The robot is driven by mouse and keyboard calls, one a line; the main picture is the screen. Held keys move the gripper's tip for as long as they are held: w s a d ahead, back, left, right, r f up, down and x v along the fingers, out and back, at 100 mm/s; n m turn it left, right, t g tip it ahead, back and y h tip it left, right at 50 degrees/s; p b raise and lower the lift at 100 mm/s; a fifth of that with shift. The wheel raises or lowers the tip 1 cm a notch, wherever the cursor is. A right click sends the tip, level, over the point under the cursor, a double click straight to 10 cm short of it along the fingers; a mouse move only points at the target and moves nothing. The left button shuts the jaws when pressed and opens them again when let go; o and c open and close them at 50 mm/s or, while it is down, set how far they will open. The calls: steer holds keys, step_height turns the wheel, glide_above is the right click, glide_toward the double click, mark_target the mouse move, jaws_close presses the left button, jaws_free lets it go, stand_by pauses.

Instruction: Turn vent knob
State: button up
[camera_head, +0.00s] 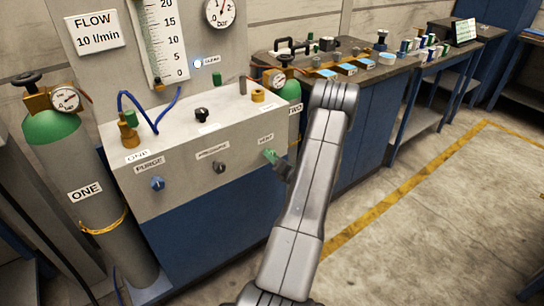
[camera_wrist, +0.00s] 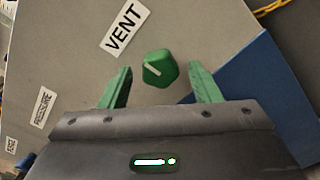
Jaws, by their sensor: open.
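The vent knob (camera_wrist: 160,70) is a green knob with a white pointer line, on the grey panel beside the VENT label (camera_wrist: 122,27). In the wrist view the pointer tilts to the upper left. My gripper (camera_wrist: 160,75) is open, with one green finger on each side of the knob and visible gaps between. In the head view my gripper (camera_head: 272,157) is at the right end of the panel front, just below the VENT label (camera_head: 265,138). I cannot separate the knob from the green fingers there.
The blue PURGE knob (camera_head: 157,183) and dark PRESSURE knob (camera_head: 219,167) are to the left on the same panel (camera_head: 185,190). Gas cylinder ONE (camera_head: 85,190) stands at far left. A workbench (camera_head: 400,70) with small items is behind. Floor at right is clear.

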steer(key=shift+x, duration=0.85)
steer(key=shift+c, duration=0.5)
steer(key=c, duration=0.9)
